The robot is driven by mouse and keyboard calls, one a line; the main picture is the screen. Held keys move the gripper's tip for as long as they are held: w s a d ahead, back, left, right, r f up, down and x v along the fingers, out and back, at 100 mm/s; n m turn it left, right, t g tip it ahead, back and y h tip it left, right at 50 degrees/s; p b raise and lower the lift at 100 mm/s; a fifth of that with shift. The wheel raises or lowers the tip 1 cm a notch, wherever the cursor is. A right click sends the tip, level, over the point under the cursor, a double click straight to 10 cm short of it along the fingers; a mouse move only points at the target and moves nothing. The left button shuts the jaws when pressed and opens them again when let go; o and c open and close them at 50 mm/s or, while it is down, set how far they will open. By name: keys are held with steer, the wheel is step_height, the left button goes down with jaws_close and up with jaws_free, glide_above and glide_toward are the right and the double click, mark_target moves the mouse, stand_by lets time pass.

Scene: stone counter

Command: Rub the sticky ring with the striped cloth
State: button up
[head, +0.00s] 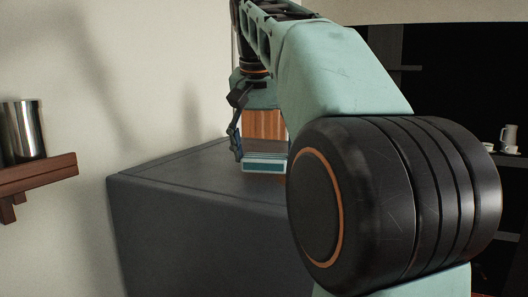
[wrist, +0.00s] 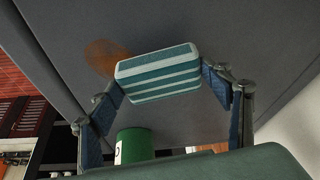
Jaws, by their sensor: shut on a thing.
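The striped cloth (wrist: 158,73), a teal and white folded block, is held between the two fingers of my gripper (wrist: 163,82). It also shows in the head view (head: 264,163), low over the grey counter top, beside the visible finger. The sticky ring (wrist: 104,54) appears as an orange-brown patch on the counter in the wrist view. The cloth covers part of it in that view. I cannot tell whether the cloth touches the counter.
A wooden block (head: 264,125) stands behind the cloth on the counter (head: 150,190). The wrist view shows a green cylinder (wrist: 134,146) near the gripper. A metal cup (head: 22,130) sits on a wall shelf (head: 38,172) at left. The left part of the counter is clear.

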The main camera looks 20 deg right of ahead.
steer(key=shift+f+b, duration=0.85)
steer(key=shift+f, duration=0.2)
steer(key=shift+s, duration=0.1)
